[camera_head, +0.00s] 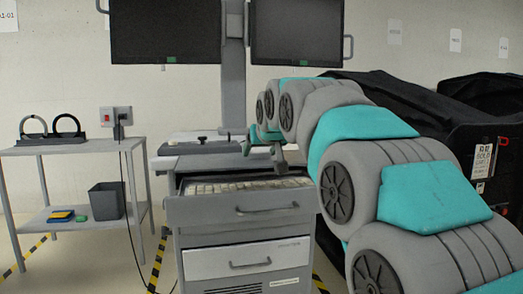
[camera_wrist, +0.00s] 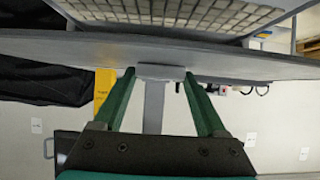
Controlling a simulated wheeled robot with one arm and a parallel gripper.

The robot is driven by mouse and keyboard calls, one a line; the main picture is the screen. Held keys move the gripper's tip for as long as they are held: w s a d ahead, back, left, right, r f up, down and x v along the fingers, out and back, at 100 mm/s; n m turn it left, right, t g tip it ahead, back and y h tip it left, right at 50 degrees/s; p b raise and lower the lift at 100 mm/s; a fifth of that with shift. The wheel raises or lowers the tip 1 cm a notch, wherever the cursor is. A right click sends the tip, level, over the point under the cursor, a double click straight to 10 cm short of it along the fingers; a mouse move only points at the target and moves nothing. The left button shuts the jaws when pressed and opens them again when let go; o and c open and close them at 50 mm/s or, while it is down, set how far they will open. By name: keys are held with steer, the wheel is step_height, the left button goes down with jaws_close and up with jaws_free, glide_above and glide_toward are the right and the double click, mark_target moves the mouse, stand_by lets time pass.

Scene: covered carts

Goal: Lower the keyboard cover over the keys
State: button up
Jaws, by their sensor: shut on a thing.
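The keyboard (camera_head: 245,187) lies in the open top drawer of the grey cart, its pale keys exposed. It also shows across the top of the wrist view (camera_wrist: 180,10). The keyboard cover (camera_wrist: 70,50) appears as a grey panel with a wide edge, raised beside the keys. In the head view, a grey panel that looks like the cover (camera_head: 225,163) sits behind the keyboard. My gripper (camera_wrist: 159,73) is shut on a small grey tab at the middle of the cover's edge, one green finger on either side. In the head view my gripper (camera_head: 263,147) is above the drawer, partly hidden by my arm.
Two monitors (camera_head: 165,30) stand on a column (camera_head: 233,80) behind the cart. A side table (camera_head: 75,147) with a bin (camera_head: 107,200) is at the left. Black covered carts (camera_head: 400,110) stand at the right. The drawer handle (camera_head: 267,208) juts forward.

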steer(key=shift+r+x, duration=0.2)
steer(key=shift+x, duration=0.8)
steer(key=shift+w+f, duration=0.15)
steer(key=shift+w, duration=0.05)
steer(key=shift+f+b, duration=1.6)
steer(key=shift+f, duration=1.6)
steer(key=shift+w+a+p, duration=0.3)
steer(key=shift+w+p, duration=0.1)
steer(key=shift+w, duration=0.45)
steer(key=shift+w+a+p, duration=0.25)
steer(key=shift+w+p, duration=0.1)
steer(key=shift+w, duration=0.5)
steer(key=shift+f+b, duration=0.45)
steer(key=shift+f, duration=0.4)
steer(key=shift+f, duration=0.1)
steer(key=o, duration=1.5)
steer(key=shift+o, duration=0.2)
